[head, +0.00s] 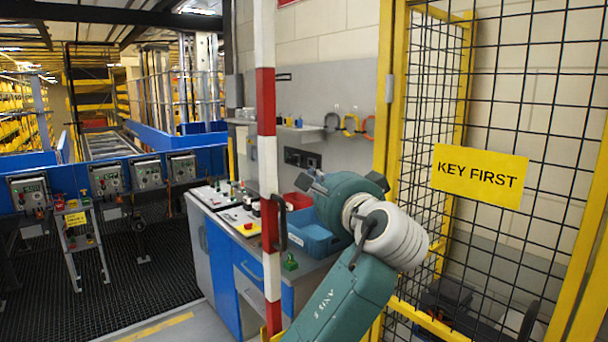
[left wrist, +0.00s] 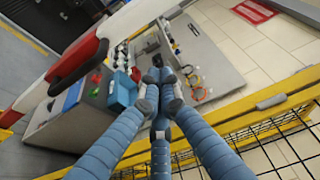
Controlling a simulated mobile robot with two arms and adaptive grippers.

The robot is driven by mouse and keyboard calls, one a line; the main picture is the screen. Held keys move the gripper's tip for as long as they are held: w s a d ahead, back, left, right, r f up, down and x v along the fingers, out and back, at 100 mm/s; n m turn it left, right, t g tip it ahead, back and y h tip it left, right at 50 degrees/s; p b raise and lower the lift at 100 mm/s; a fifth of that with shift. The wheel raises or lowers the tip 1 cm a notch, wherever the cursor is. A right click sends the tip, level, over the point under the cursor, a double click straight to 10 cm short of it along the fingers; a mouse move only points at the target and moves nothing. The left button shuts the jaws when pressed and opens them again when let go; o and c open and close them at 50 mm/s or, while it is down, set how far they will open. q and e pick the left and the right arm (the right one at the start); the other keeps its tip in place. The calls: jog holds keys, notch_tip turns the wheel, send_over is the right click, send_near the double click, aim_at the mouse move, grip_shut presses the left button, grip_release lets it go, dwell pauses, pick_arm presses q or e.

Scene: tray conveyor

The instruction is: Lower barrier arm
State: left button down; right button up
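The barrier arm (head: 266,130) is a red and white striped pole standing upright in the middle of the head view. A black handle (head: 281,222) is fixed on its right side. In the left wrist view the pole (left wrist: 92,50) crosses the upper left, with the handle (left wrist: 75,68) on it. My left gripper (left wrist: 160,88) has its blue-grey fingertips drawn together, with nothing seen between them. In the head view the one visible arm, which I take as my left, has its teal wrist right of the handle, apart from it; its fingertips are hard to make out. My right gripper is not in view.
A bench (head: 222,240) with blue front and a blue bin (head: 312,236) stands behind the pole. A yellow-framed mesh fence (head: 450,200) with a "KEY FIRST" sign (head: 480,177) is close on the right. Control boxes (head: 106,180) stand at left; the dark floor mat (head: 120,290) has open room.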

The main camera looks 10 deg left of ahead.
aim_at(275, 199)
pick_arm(q)
jog(key=w+a+p, duration=0.4)
jog(key=a+p, duration=0.2)
jog(key=a, duration=0.1)
jog(key=shift+a+p, duration=0.15)
jog(key=shift+p, duration=0.25)
jog(key=shift+w+f, duration=0.1)
